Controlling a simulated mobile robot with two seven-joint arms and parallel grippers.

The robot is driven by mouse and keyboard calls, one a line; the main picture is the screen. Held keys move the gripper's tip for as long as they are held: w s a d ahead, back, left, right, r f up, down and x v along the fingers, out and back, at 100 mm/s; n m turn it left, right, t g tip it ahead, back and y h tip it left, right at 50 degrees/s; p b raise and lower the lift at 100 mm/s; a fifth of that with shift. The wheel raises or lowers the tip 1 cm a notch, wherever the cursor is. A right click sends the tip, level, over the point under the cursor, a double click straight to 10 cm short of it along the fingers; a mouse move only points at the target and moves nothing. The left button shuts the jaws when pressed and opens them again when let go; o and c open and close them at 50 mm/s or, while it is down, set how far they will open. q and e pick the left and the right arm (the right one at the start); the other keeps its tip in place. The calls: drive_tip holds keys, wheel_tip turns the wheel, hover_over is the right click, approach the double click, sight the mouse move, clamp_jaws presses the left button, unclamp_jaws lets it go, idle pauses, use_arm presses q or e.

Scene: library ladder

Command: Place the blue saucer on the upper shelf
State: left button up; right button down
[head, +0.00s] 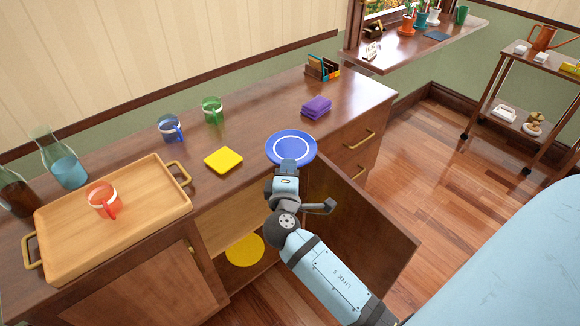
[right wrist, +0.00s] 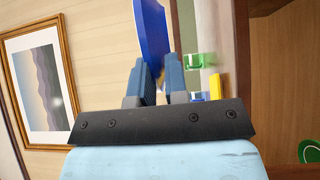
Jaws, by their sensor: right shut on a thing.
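The blue saucer (head: 290,149) has a pale ring and is at the front edge of the brown cabinet top in the head view. My right gripper (head: 288,167) is shut on its near rim. In the right wrist view the saucer (right wrist: 152,30) shows nearly edge-on between the fingers (right wrist: 160,82). I cannot tell whether it touches the cabinet top. Below, the open cabinet shows a wooden shelf board (head: 225,217), the upper one, partly hidden by the cabinet top. A yellow saucer (head: 245,250) lies lower inside. My left gripper is not in view.
The open cabinet door (head: 370,225) stands right of my forearm. On the cabinet top are a yellow stack (head: 223,160), purple stack (head: 316,107), blue mug (head: 170,128), green mug (head: 212,110) and a tray (head: 130,240) with a red mug (head: 103,200).

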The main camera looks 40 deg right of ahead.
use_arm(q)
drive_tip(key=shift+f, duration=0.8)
use_arm(e)
drive_tip(key=f, duration=0.2)
drive_tip(key=s+a+f, duration=0.1)
drive_tip(key=shift+f, duration=0.25)
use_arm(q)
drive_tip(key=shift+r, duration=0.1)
use_arm(e)
drive_tip(key=shift+r, duration=0.1)
drive_tip(key=w+a+r+n+t+y+p, duration=0.2)
drive_tip(key=w+a+r+n+t+y, duration=0.3)
drive_tip(key=w+r+n+y, duration=0.5)
use_arm(q)
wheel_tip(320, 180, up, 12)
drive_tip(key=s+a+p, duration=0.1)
drive_tip(key=p, duration=1.6)
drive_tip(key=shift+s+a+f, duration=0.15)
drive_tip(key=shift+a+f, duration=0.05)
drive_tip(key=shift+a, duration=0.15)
use_arm(e)
drive_tip(key=s+a+r+m+g+y, duration=0.1)
drive_tip(key=s+r+m, duration=0.1)
drive_tip(key=s+r, duration=1)
drive_tip(key=shift+s+a+r+y, duration=0.2)
drive_tip(key=shift+a+y, duration=0.15)
drive_tip(key=shift+y, duration=0.05)
